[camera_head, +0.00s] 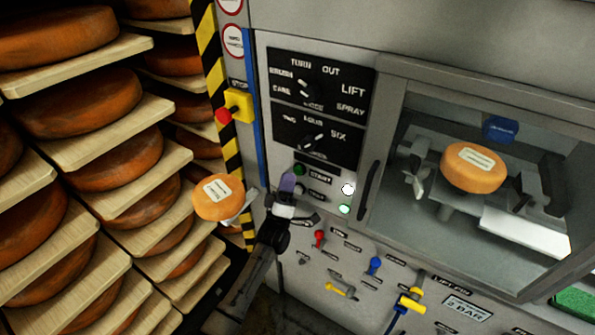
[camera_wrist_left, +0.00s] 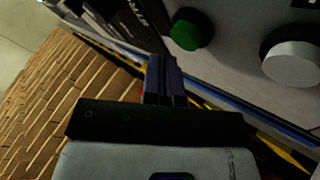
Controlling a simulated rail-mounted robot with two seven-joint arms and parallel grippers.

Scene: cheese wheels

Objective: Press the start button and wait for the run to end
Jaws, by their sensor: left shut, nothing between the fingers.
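The green start button (camera_head: 299,169) sits on the grey machine front, beside a label that reads START. It also shows in the left wrist view (camera_wrist_left: 185,36), just beyond my fingertips. My left gripper (camera_head: 287,183) is shut and empty, its purple fingers pointing up just below and left of the button. In the left wrist view the closed fingers (camera_wrist_left: 165,78) appear apart from the button, though the exact gap is hard to judge. A white lamp (camera_head: 348,188) and a lit green lamp (camera_head: 344,210) show right of the labels. My right gripper is not in view.
A labelled cheese wheel (camera_head: 472,167) sits inside the windowed chamber. Another labelled wheel (camera_head: 219,197) is left of my gripper. Racks of cheese fill the left. A red stop button (camera_head: 223,116) is above; valves (camera_head: 375,266) are below. A pale round knob (camera_wrist_left: 292,55) neighbours the green button.

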